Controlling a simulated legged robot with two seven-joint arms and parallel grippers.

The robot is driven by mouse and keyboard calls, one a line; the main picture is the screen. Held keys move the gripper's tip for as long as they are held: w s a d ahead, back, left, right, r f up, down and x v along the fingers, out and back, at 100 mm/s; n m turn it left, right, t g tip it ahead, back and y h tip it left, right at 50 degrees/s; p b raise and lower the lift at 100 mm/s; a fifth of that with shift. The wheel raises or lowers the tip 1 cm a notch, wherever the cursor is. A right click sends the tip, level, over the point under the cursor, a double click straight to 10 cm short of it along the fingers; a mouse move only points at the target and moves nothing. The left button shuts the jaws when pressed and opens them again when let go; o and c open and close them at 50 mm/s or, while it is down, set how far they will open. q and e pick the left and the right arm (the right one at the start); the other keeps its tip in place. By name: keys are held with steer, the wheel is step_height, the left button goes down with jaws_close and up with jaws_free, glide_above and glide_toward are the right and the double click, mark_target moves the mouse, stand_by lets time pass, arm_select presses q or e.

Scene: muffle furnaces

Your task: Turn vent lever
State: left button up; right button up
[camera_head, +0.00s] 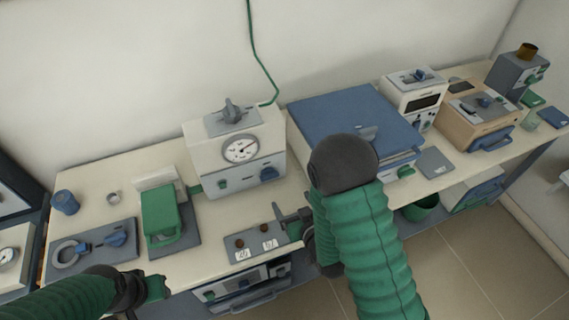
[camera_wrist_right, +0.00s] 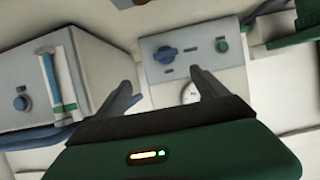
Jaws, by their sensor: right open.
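A white furnace (camera_head: 206,160) with a round dial (camera_head: 241,150) stands at the middle left of the bench. A grey lever (camera_head: 233,110) sits on a grey plate on its top. My right gripper (camera_head: 292,220) is open in front of this furnace, low and apart from the lever; my right arm partly hides it. In the right wrist view my open fingers (camera_wrist_right: 165,90) point at the furnace front, with its blue knob (camera_wrist_right: 165,55) and green button (camera_wrist_right: 222,45); the lever is not seen there. My left gripper (camera_head: 150,288) is over the bench's front left; its jaw state is unclear.
A blue-topped unit (camera_head: 345,112) stands right of the furnace. Farther right are a white device (camera_head: 410,92) and a tan furnace (camera_head: 470,125), each with top fittings. A green device (camera_head: 160,215) and a tray with tongs (camera_head: 90,250) lie left.

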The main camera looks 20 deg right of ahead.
steer(key=a+b, duration=0.2)
steer(key=b, duration=0.9)
glide_toward(270, 177)
steer(key=w+d+f, duration=0.1)
steer(key=w+f, duration=0.1)
steer(key=w, duration=0.3)
steer(key=w+a+f+b, duration=0.1)
steer(key=w, duration=0.1)
steer(key=shift+a+f, duration=0.1)
steer(key=shift+a, duration=0.05)
steer(key=shift+w+a, duration=0.25)
steer(key=shift+w, duration=0.15)
steer(key=shift+d, duration=0.5)
steer(key=c, duration=0.4)
steer(key=shift+a, duration=0.3)
steer(key=c, duration=1)
arm_select(q)
step_height(270, 177, down, 13)
steer(key=s+a, duration=0.1)
steer(key=a, duration=0.1)
steer(key=shift+s+r, duration=0.15)
arm_select(e)
steer(key=shift+d, duration=0.1)
